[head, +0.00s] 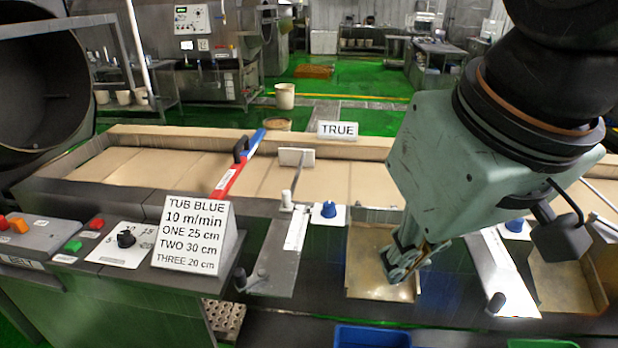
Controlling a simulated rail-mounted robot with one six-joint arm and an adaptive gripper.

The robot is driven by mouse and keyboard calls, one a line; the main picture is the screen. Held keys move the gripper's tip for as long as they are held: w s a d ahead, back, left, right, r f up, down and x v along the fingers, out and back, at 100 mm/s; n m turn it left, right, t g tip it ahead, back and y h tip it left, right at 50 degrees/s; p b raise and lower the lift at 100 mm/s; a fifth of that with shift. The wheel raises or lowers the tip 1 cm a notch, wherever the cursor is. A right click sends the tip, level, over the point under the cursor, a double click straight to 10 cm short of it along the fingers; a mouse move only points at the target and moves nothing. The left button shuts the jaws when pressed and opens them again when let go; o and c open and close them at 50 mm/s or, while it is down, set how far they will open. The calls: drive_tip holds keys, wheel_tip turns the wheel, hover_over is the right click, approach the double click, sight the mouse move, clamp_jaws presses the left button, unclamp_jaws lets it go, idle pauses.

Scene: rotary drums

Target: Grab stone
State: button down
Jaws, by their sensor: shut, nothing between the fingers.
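My gripper (402,272) is shut and empty. It points down over a tan shallow tray (368,240) at the front of the machine, right of the middle of the view. The gripper covers part of the tray, and I cannot tell whether its tips touch the tray floor. I cannot make out a stone; one could be hidden behind the gripper or my arm.
A sign reading TUB BLUE (192,235) stands beside a button panel (122,242) at left. A red and blue bar (240,163) crosses the beige belt (180,170). Blue knobs (329,209) sit beside the tray. A blue tub (372,336) is below.

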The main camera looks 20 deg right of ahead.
drive_tip(key=c, duration=3.4)
unclamp_jaws()
drive_tip(key=shift+c, duration=0.2)
drive_tip(key=o, duration=1)
drive_tip(key=shift+o, duration=0.2)
